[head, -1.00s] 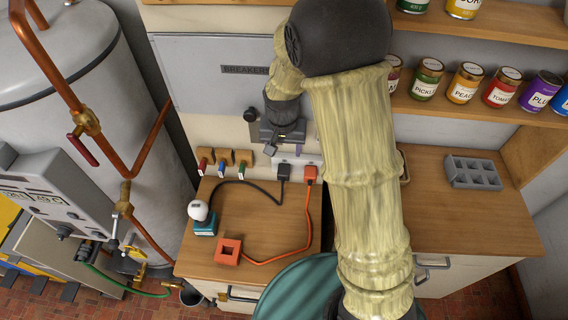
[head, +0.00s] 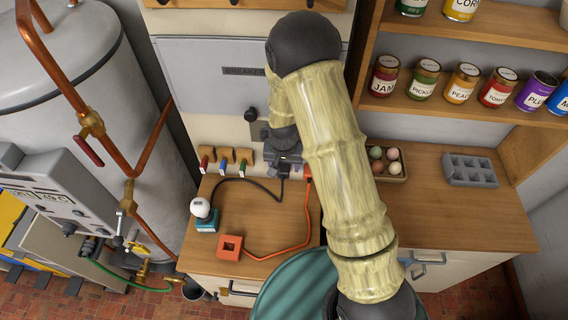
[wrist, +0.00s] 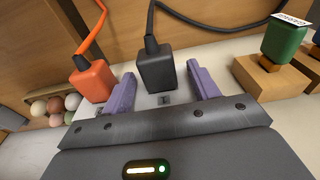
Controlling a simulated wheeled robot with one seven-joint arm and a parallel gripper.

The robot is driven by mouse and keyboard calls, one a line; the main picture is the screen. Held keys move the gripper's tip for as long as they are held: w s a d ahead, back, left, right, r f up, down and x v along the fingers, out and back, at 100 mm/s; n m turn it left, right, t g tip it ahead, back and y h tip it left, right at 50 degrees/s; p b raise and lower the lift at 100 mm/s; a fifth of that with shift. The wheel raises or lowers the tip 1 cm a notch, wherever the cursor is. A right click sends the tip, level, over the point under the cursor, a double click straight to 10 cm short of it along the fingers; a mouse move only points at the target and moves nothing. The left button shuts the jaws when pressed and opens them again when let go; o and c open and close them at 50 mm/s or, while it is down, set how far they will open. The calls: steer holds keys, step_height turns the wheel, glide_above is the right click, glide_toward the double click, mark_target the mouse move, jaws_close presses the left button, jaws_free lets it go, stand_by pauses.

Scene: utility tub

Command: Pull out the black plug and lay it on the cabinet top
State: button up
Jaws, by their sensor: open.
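The black plug (wrist: 156,68) sits in the white outlet strip on the wall, with its black cord running up in the wrist view. My gripper (wrist: 160,72) is open, with one purple finger on each side of the black plug. A small gap seems to show beside each finger; contact cannot be told. In the head view my gripper (head: 284,160) is at the wall above the plug and hides most of it and the strip. The wooden cabinet top (head: 255,212) lies below.
An orange plug (wrist: 92,80) sits close beside one finger. Its cord runs to an orange block (head: 229,247). The black cord leads to a teal-based lamp (head: 205,220). The cabinet top's middle is mostly clear.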

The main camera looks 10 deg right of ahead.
steer(key=shift+w, duration=0.1)
steer(key=c, duration=1.1)
steer(key=shift+a, duration=0.1)
steer(key=shift+s+a, duration=0.1)
steer(key=shift+s, duration=0.3)
steer(key=shift+s, duration=0.1)
steer(key=shift+s, duration=0.5)
